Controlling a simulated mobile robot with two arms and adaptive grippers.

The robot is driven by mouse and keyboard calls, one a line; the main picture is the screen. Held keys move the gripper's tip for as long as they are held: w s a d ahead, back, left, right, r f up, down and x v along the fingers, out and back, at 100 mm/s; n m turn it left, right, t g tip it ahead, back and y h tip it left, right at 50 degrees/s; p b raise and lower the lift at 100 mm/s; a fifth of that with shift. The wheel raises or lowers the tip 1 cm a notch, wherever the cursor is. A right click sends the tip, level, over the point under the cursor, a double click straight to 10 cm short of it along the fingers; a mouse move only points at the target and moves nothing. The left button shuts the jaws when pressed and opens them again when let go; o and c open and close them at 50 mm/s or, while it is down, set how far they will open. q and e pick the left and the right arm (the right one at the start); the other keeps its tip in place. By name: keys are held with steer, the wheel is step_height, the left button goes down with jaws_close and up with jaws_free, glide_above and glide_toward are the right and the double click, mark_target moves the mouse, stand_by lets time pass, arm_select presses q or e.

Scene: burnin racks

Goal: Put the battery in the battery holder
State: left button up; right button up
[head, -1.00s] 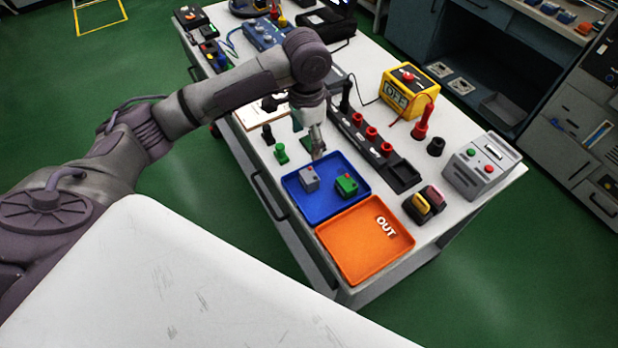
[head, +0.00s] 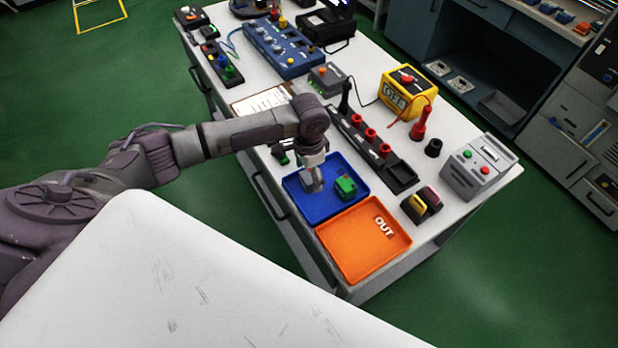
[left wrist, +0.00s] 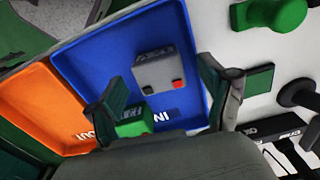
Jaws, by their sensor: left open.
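A grey battery-like block (left wrist: 160,68) with a red and a dark terminal sits in the blue tray (left wrist: 85,50). My left gripper (head: 314,186) is over the left part of this tray in the head view, largely covering the grey block. In the left wrist view its open fingers (left wrist: 165,82) stand to either side of the grey block; I cannot tell whether they touch it. A green block (head: 346,187) sits beside it in the tray. A long black rack (head: 402,175) with several red caps, possibly the holder, stands behind the tray. My right gripper is not in view.
An orange OUT tray (head: 345,250) adjoins the blue tray. A yellow and pink pair of black-based blocks (head: 422,205), a grey box with buttons (head: 482,168) and a yellow OFF box (head: 408,92) stand to the right. A clipboard (head: 262,102) lies farther back.

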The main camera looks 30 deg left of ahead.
arm_select(q)
steer(key=c, duration=1.5)
